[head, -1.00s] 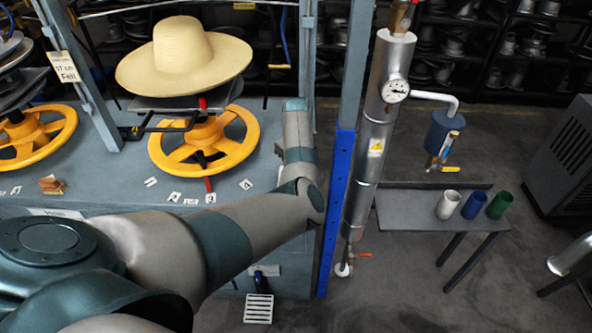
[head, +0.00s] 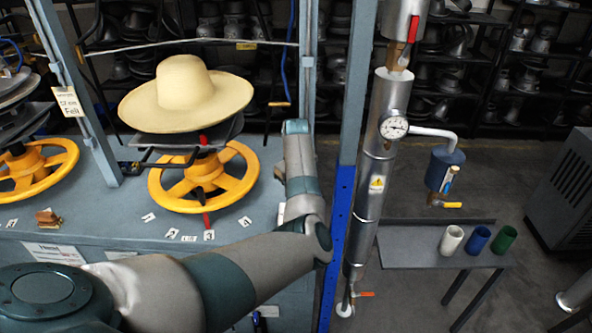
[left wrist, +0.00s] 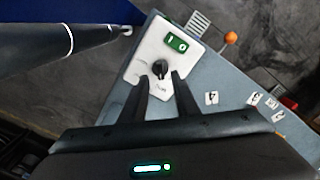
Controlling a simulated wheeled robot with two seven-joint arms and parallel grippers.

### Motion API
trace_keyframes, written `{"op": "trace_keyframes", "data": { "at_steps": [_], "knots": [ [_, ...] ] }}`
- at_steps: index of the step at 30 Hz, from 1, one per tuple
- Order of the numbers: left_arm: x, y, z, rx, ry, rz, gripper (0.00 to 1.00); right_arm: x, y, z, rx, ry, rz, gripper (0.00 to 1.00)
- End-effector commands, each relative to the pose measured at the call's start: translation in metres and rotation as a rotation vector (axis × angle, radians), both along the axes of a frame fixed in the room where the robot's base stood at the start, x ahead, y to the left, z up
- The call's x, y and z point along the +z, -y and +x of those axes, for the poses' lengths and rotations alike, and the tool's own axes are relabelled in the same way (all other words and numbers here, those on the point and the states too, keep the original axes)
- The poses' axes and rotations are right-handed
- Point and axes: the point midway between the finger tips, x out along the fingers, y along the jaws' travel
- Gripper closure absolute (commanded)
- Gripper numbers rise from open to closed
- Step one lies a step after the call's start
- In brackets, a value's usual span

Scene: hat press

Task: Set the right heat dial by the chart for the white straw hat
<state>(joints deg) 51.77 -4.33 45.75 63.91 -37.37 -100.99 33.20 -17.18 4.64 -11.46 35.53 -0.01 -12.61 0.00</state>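A white plate (left wrist: 155,50) with a small black dial (left wrist: 158,68) and a green rocker switch (left wrist: 177,44) shows in the left wrist view. Small print around the dial is too small to read. My left gripper (left wrist: 160,76) is open, its two dark fingers on either side of the dial's near edge; contact cannot be told. The pale straw hat (head: 185,88) sits on the right press in the head view, above a yellow handwheel (head: 240,190). In the head view my left arm crosses the bench, its gripper hidden. My right gripper is in neither view.
Small numbered cards (head: 208,235) lie around the handwheel. A tag reading Felt (head: 70,103) hangs on the left post. A blue-based post (head: 338,240) and a steel pipe with a gauge (head: 395,128) stand right of my arm. A side table (head: 400,262) holds three cups.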

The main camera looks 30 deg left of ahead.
Motion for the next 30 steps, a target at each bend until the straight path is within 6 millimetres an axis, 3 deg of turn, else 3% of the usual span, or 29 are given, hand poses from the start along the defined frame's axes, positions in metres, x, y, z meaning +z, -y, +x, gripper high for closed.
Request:
{"op": "trace_keyframes", "data": {
  "at_steps": [10, 16, 21, 30],
  "knots": [
    [0.069, 0.0, 0.001, 0.001, 0.004, 0.001, 0.72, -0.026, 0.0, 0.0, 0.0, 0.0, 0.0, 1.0],
    [0.107, 0.001, 0.001, 0.001, 0.004, -0.003, 0.72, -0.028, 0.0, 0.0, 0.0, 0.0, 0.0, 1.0],
    [0.122, 0.001, 0.001, 0.0, 0.003, -0.002, 0.72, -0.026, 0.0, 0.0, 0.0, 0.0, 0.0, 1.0],
    [0.125, 0.0, 0.0, 0.0, 0.001, -0.001, 0.72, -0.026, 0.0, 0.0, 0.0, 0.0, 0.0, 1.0]
  ]
}}
